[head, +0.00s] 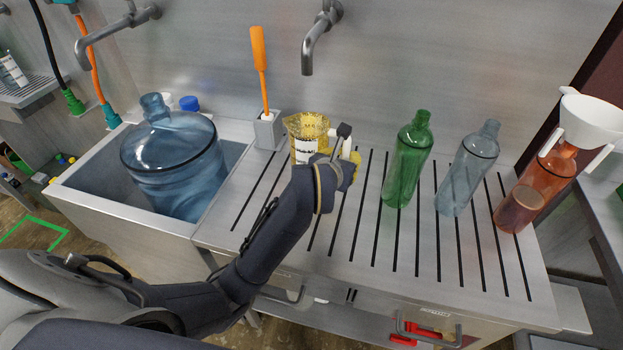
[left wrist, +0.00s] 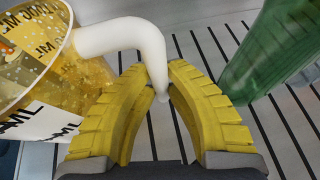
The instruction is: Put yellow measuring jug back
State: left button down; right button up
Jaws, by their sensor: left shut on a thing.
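The yellow measuring jug (head: 307,136) is at the back left of the slotted steel drainboard (head: 345,246), right of the orange brush holder. My left gripper (head: 349,160) is at the jug's right side. In the left wrist view the jug (left wrist: 70,80) fills the left edge, and its white handle (left wrist: 130,37) curves down between the yellow fingertips (left wrist: 160,92), which are shut on it. The jug looks upright; whether its base touches the board is hidden. My right gripper is not in view.
A green bottle (head: 407,165) stands right of the jug, with a clear blue bottle (head: 468,170) and an orange bottle (head: 535,195) under a white funnel (head: 592,122) further right. An orange-handled brush (head: 260,65) stands left. A large blue bottle (head: 172,165) sits in the sink.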

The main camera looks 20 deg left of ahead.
pick_arm(q)
jog(key=shift+a+f, duration=0.15)
jog(key=shift+f, duration=2.25)
jog(key=shift+f, duration=0.2)
jog(key=c, duration=1.5)
grip_release()
